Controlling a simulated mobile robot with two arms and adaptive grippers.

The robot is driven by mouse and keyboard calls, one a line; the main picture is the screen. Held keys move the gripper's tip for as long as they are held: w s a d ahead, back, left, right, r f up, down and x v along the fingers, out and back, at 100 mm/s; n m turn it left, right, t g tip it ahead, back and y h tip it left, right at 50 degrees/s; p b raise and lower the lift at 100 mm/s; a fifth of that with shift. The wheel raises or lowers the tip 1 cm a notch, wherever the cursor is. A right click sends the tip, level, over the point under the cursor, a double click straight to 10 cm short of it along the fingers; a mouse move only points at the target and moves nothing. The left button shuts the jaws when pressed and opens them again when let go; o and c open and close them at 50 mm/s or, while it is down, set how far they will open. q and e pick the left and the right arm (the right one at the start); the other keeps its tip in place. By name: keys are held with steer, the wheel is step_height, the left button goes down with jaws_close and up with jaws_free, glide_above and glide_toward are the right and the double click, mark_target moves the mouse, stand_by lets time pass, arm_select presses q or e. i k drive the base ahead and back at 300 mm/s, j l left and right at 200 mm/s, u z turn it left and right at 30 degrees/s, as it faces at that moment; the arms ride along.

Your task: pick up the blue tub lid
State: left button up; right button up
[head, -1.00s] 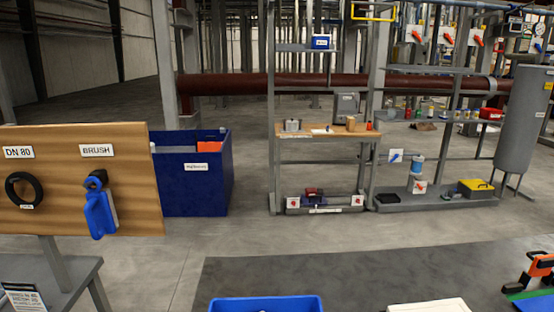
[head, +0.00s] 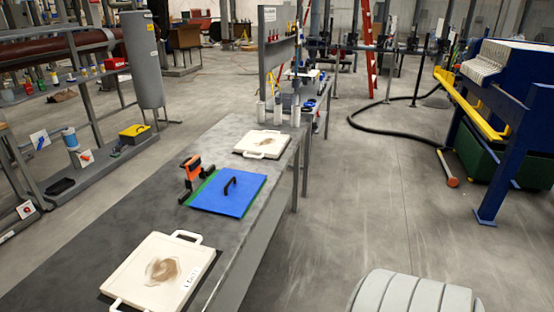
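The blue tub lid (head: 226,195) lies flat on the dark grey bench, a little left of the middle in the head view. It is a flat blue rectangle with a black arched handle (head: 229,184) on top. A green edge shows along its far left side, and an orange and black tool (head: 193,178) stands right beside it there. Neither of my grippers is in view. A pale ribbed rounded form at the bottom right seems to be part of my own arm.
A cream plate with a brown stain (head: 155,272) lies on the near bench, and another cream plate (head: 262,143) lies beyond the lid. A grey upright panel (head: 272,50) stands at the bench's far end. Open floor lies right of the bench, before the blue press frame (head: 520,110).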

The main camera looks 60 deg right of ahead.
mark_target(230, 192)
steer(key=z, duration=1.4)
